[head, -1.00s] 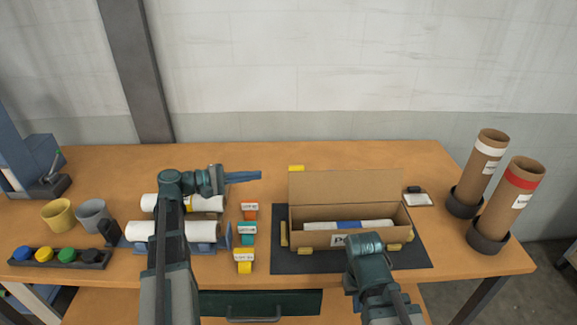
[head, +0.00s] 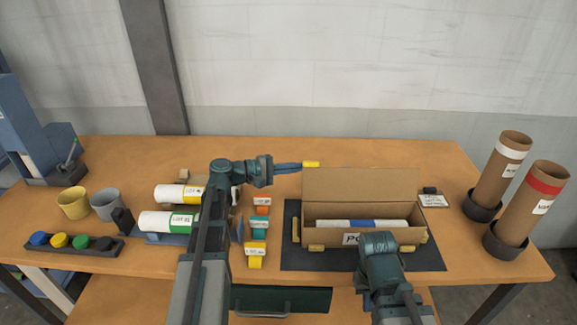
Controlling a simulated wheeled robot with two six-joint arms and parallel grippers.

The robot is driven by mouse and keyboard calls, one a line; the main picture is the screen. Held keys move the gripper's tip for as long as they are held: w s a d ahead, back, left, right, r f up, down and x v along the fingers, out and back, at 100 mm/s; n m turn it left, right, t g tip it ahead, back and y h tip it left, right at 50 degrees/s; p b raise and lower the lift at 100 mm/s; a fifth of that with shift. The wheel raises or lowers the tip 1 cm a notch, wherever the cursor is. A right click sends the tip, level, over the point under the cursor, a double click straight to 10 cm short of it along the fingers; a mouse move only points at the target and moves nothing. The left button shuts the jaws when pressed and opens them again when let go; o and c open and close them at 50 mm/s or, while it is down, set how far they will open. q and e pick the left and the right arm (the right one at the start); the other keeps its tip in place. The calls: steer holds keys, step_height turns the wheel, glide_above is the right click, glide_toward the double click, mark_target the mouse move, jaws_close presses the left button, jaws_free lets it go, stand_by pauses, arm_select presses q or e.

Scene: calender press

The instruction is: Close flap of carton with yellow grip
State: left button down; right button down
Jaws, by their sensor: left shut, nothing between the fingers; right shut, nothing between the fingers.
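The cardboard carton (head: 410,235) stands on a dark mat (head: 300,262), its flap (head: 360,185) raised upright at the back. A white roll with a blue band (head: 362,224) lies inside. A small yellow grip (head: 311,164) shows at the flap's upper left, beside or behind its edge; I cannot tell whether it is attached. My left gripper (head: 298,166) is shut and empty, its fingertips pointing right, close to the yellow grip. Contact cannot be told. My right gripper is hidden behind its own wrist, in front of the carton's right part.
Yellow blocks (head: 316,248) sit around the carton. White rolls (head: 168,221) lie on a blue rack at left, with labelled tags (head: 256,249) beside them. Two cardboard tubes (head: 505,168) stand in dark holders at right. Cups (head: 73,203) and a button strip (head: 70,245) are far left.

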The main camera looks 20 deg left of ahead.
arm_select(q)
steer(key=shift+s+d+r, duration=0.15)
steer(key=shift+s+r, duration=0.1)
steer(key=shift+s, duration=0.25)
steer(key=shift+s+d+r, duration=0.15)
steer(key=shift+s+r, duration=0.05)
steer(key=shift+s, duration=0.3)
